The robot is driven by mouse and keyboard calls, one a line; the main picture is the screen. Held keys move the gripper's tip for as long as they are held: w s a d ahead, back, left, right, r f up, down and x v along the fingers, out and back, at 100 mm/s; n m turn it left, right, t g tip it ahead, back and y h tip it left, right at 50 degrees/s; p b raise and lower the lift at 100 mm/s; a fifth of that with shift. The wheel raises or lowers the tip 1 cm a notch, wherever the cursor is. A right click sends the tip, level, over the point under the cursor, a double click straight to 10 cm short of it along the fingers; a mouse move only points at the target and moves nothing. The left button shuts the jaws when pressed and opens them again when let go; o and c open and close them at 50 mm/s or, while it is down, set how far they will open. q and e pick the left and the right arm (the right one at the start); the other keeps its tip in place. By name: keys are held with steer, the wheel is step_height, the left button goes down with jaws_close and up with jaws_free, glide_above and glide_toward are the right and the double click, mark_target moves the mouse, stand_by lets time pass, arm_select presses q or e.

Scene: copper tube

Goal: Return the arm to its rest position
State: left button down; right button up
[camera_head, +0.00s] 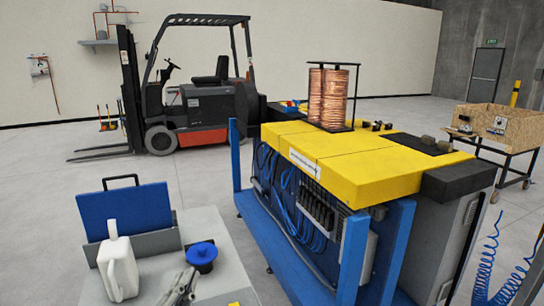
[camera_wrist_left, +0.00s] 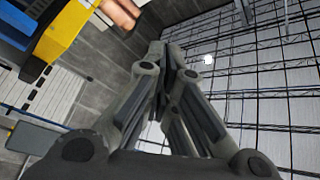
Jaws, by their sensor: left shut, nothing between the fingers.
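The wrist view looks up toward the roof beams and a lamp. Copper tube coils (camera_head: 328,96) stand upright in a black frame on the yellow-topped machine (camera_head: 350,165), well apart from the gripper. A copper-coloured part (camera_wrist_left: 121,12) shows at the top of the wrist view. My right gripper is not in view.
The grey bench (camera_head: 212,232) holds a white jug (camera_head: 117,266), a blue-lidded pot (camera_head: 202,256) and a blue case (camera_head: 125,211). A forklift (camera_head: 200,100) stands behind. A wooden crate (camera_head: 490,122) sits on a cart at right. Open floor lies between bench and forklift.

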arm_select(q)
steer(key=s+a+f+n+g+y, duration=0.3)
steer(key=s+a+f+n+g, duration=0.15)
steer(key=f, duration=0.45)
steer(key=s+a+f+n+g+y, duration=0.25)
steer(key=s+f+n+g, duration=0.2)
steer(key=f, duration=0.45)
steer(key=s+d+f+g+h, duration=0.2)
steer(key=s+f+g, duration=0.25)
steer(key=s, duration=0.35)
steer(key=s+d+f+g+h, duration=0.1)
steer(key=s+d+f+g, duration=0.1)
steer(key=s+f+g, duration=0.45)
steer(key=s+f+t+b, duration=0.1)
steer(key=s+f, duration=0.1)
steer(key=f, duration=1.1)
steer(key=s+f+t+b, duration=0.1)
steer(key=s+f, duration=0.1)
steer(key=f, duration=1.1)
steer(key=s+a+f, duration=0.1)
steer(key=s+f, duration=0.7)
steer(key=s+a+f+g, duration=0.1)
steer(key=s+a+f, duration=0.1)
steer(key=s+f, duration=0.5)
steer(key=shift+s+a+f+b, duration=0.3)
steer(key=shift+s+f+b, duration=0.1)
steer(key=shift+f, duration=0.45)
